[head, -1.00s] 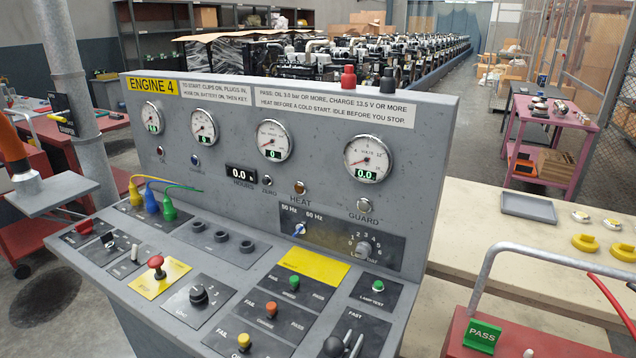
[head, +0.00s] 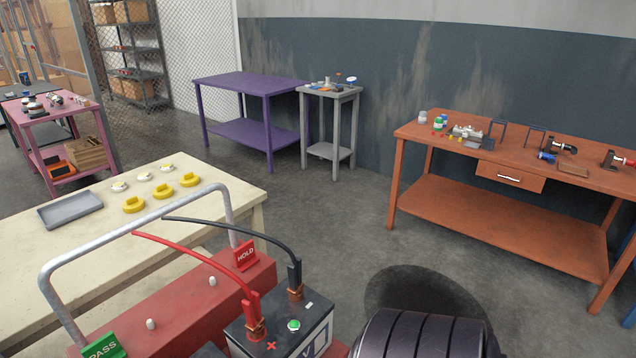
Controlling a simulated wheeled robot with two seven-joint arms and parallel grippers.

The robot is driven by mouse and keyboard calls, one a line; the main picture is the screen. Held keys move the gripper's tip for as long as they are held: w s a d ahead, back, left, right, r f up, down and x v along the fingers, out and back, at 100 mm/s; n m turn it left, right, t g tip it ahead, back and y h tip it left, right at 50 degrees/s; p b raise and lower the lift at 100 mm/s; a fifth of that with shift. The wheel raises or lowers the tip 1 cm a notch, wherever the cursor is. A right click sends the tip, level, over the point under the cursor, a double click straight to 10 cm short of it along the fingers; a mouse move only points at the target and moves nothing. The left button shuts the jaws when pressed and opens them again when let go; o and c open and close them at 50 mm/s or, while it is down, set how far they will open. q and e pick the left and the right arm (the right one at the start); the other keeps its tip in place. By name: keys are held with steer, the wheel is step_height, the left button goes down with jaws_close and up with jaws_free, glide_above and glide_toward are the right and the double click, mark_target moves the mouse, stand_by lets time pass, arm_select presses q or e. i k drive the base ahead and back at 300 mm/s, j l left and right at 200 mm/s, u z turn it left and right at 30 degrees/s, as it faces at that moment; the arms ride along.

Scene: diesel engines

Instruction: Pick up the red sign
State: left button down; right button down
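The red sign (head: 245,254) reads HOLD and stands tilted at the far right end of a red cart top (head: 190,308) in the head view. It is just behind the battery (head: 283,330) and its cable clamps. A green PASS sign (head: 103,347) stands at the near left end of the same red top, partly cut off by the frame. Neither of my grippers shows in the head view.
A grey tube handle (head: 138,226) arches over the red cart. Red and black cables (head: 190,261) run to the battery.

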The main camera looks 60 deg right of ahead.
mark_target(244, 257)
steer(key=z, duration=1.55)
steer(key=l, duration=0.35)
steer(key=i+l+u, duration=0.1)
steer(key=l+u, duration=0.35)
steer(key=l, duration=0.15)
steer(key=l+u, duration=0.45)
steer(key=l, duration=0.2)
steer(key=u, duration=0.7)
